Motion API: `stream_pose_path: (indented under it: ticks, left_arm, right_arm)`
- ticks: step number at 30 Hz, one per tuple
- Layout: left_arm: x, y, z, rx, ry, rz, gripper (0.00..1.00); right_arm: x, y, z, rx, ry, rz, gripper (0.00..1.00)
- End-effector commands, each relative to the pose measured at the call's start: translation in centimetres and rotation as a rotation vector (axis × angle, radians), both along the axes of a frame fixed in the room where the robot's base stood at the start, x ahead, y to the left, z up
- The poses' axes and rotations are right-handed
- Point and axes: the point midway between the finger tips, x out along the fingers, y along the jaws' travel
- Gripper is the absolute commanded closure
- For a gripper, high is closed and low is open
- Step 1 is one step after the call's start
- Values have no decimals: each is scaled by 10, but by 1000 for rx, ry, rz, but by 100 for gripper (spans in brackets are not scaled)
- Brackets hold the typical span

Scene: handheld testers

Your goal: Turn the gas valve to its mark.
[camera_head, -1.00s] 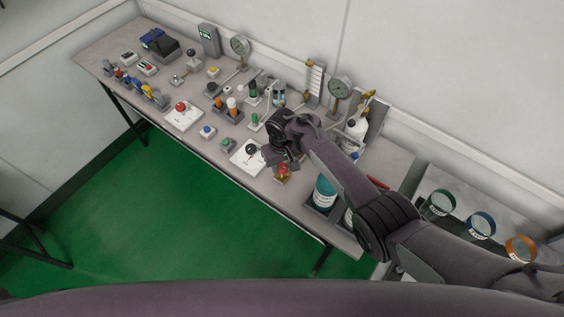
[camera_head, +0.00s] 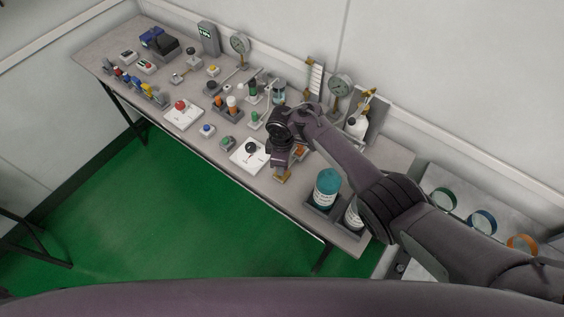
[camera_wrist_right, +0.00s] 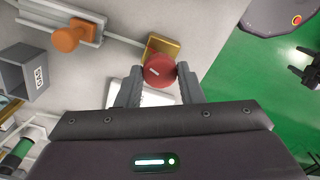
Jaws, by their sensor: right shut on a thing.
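The gas valve shows in the right wrist view as a round red knob (camera_wrist_right: 159,71) with a short pale line on its face, on a brass body (camera_wrist_right: 166,46). My right gripper (camera_wrist_right: 155,76) has a finger on each side of the knob and is shut on it. In the head view my right gripper (camera_head: 282,166) covers the knob, and only the brass base (camera_head: 282,177) shows below it. I cannot make out the valve's mark. A dark shape at the right edge of the wrist view looks like my left gripper (camera_wrist_right: 305,70); its jaws are unclear.
A white plate with a black dial (camera_head: 249,153) lies just left of the valve. A teal-topped bottle (camera_head: 327,183) stands to the right. An orange knob on a grey mount (camera_wrist_right: 68,38) is near the valve.

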Motion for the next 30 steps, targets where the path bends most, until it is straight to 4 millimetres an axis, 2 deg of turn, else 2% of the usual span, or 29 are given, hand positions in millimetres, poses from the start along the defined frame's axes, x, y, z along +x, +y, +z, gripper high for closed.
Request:
stream_pose_path:
  ticks: [13, 30]
  left_arm:
    - [0, 0, -7, 0, -1, 0, 44]
    - [0, 0, -9, 0, -1, 0, 44]
  right_arm:
    - [-1, -1, -2, -3, 2, 279, 89]
    - [-2, -1, -2, -1, 4, 345, 89]
